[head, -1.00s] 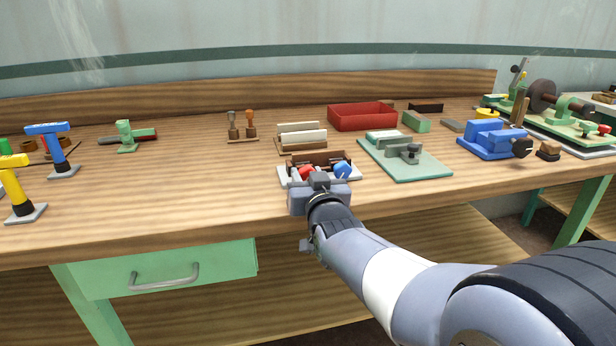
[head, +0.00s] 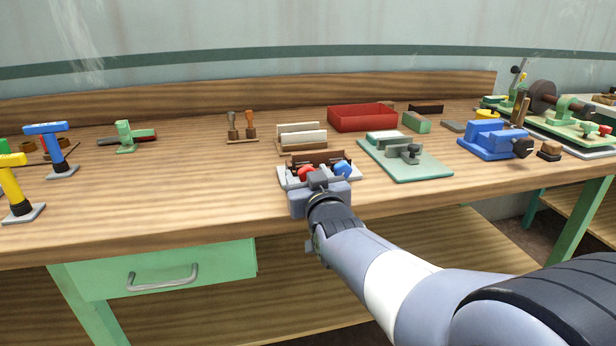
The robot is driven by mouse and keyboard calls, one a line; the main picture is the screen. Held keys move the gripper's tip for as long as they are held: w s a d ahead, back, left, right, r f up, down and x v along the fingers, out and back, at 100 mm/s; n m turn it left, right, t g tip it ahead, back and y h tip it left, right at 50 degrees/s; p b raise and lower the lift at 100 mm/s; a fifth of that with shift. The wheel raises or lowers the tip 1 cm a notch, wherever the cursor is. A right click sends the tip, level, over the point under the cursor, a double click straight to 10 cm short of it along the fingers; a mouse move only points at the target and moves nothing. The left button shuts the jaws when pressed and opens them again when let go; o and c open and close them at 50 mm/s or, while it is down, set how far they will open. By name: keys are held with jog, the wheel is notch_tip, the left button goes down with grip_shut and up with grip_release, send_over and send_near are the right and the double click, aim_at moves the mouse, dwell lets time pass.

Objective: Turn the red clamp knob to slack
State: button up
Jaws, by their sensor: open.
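The red clamp knob (head: 306,173) sits on the left of a small fixture (head: 286,180) with a light grey base and brown blocks, near the bench's front edge. A blue knob (head: 342,168) sits on its right side. My gripper (head: 318,178) is open at the front of the fixture, low and close to the red knob, with its body hiding the fixture's front. I cannot tell whether a finger touches the knob. The knob's pointer or marking is too small to read.
A green plate with a grey clamp (head: 420,166) lies to the right, and a blue vise (head: 492,140) beyond it. A rack of pale boards (head: 302,138) and a red tray (head: 362,117) stand behind.

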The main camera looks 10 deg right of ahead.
jog(key=s+p, duration=0.1)
jog(key=s, duration=0.9)
jog(key=shift+s+p, duration=0.35)
jog(key=shift+s, duration=0.05)
jog(key=shift+c, duration=0.6)
